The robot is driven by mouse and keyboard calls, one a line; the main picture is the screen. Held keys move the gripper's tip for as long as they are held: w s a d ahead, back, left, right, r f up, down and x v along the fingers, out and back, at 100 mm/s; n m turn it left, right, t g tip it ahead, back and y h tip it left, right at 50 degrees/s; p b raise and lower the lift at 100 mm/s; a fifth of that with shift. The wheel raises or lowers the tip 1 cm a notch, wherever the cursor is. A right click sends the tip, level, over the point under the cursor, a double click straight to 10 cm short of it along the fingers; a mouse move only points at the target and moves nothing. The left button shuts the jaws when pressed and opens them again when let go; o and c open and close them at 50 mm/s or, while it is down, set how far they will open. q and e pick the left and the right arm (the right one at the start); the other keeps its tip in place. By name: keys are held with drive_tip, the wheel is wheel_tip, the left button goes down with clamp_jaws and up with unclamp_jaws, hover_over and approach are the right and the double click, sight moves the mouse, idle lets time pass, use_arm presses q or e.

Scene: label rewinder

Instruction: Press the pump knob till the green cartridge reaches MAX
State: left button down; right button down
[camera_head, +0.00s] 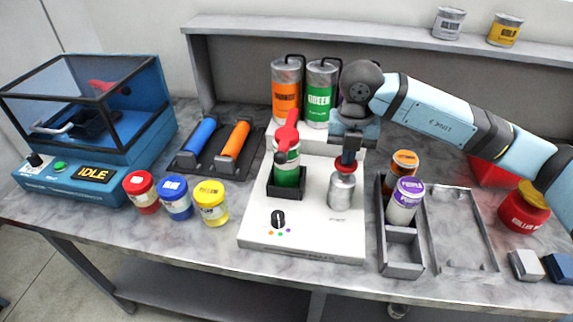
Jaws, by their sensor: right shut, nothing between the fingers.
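The green cartridge (286,175) stands upright in a black holder on a white pump base (262,225). Its lower part looks green and its upper part pale; a red nozzle arm (289,129) sits over its top. A MAX mark cannot be read. The silver pump cylinder (341,191) stands to its right on the same base, with the red pump knob (346,163) on top. My right gripper (348,155) points down, shut and empty, directly over the knob. It seems to touch the knob, partly hiding it. My left gripper is not in view.
A dial (278,219) is on the front of the base. Orange (286,95) and green (319,98) tanks stand behind. A grey tray (403,250) with orange and purple cartridges is close on the right. Red, blue and yellow jars stand left of the base.

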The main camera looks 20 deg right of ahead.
drive_tip(key=shift+r+p, duration=1.3)
drive_tip(key=shift+r, duration=0.95)
drive_tip(key=shift+f, duration=0.1)
drive_tip(key=shift+f+b, duration=1.65)
drive_tip(key=shift+f, duration=0.55)
drive_tip(key=shift+r+p, duration=1.1)
drive_tip(key=shift+r, duration=1.15)
drive_tip(key=shift+r, duration=0.15)
